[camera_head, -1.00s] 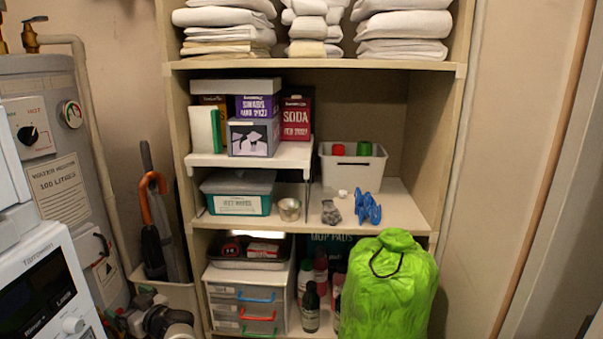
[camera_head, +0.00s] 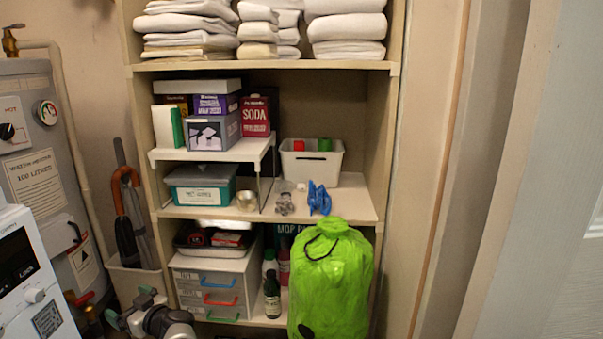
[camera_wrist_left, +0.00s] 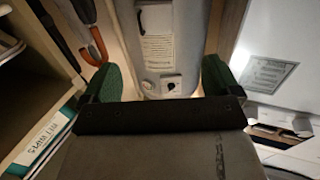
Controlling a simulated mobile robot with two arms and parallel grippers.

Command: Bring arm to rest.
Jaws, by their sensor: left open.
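My left gripper (camera_head: 130,306) shows at the bottom left of the head view, in front of the lower shelf's left side and near the grey bin. In the left wrist view the gripper (camera_wrist_left: 160,82) has two green finger pads spread wide apart, with nothing between them. Beyond the pads is the grey water heater (camera_wrist_left: 172,50), with its label and dial. My right gripper is not in either view.
The shelf unit (camera_head: 262,66) holds towels, boxes, a white bin (camera_head: 312,166) and drawers (camera_head: 205,292). A green bag (camera_head: 333,275) stands at its front right. A grey bin (camera_head: 135,282) with an umbrella stands left. A white appliance (camera_head: 30,275) is at far left.

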